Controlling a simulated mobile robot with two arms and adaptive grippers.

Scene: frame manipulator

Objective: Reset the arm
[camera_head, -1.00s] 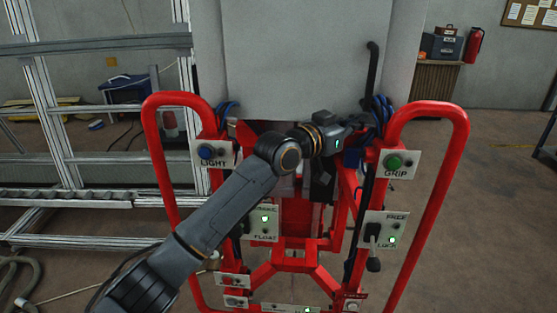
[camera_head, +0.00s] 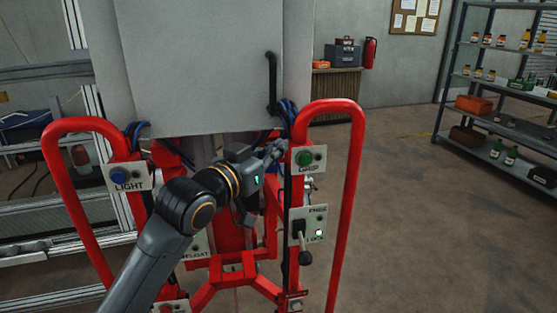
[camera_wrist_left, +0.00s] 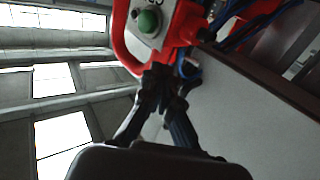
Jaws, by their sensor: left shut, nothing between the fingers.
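My left arm comes in from the lower left in the head view. Its gripper (camera_head: 277,151) is shut and empty, just left of the GRIP panel with the green button (camera_head: 305,158). In the left wrist view the shut fingers (camera_wrist_left: 160,78) point toward the panel and its green button (camera_wrist_left: 149,21); I cannot tell whether they touch anything. The red manipulator frame (camera_head: 345,215) has a looped handle on each side. The FREE/LOCK panel (camera_head: 318,214) has a lever and a lit green lamp by LOCK. My right gripper is not in view.
A blue LIGHT button (camera_head: 120,176) sits on the left panel. A big grey panel (camera_head: 190,70) stands behind the frame. Metal shelves (camera_head: 490,110) with bottles and boxes stand at the right. The floor (camera_head: 430,230) right of the frame is clear.

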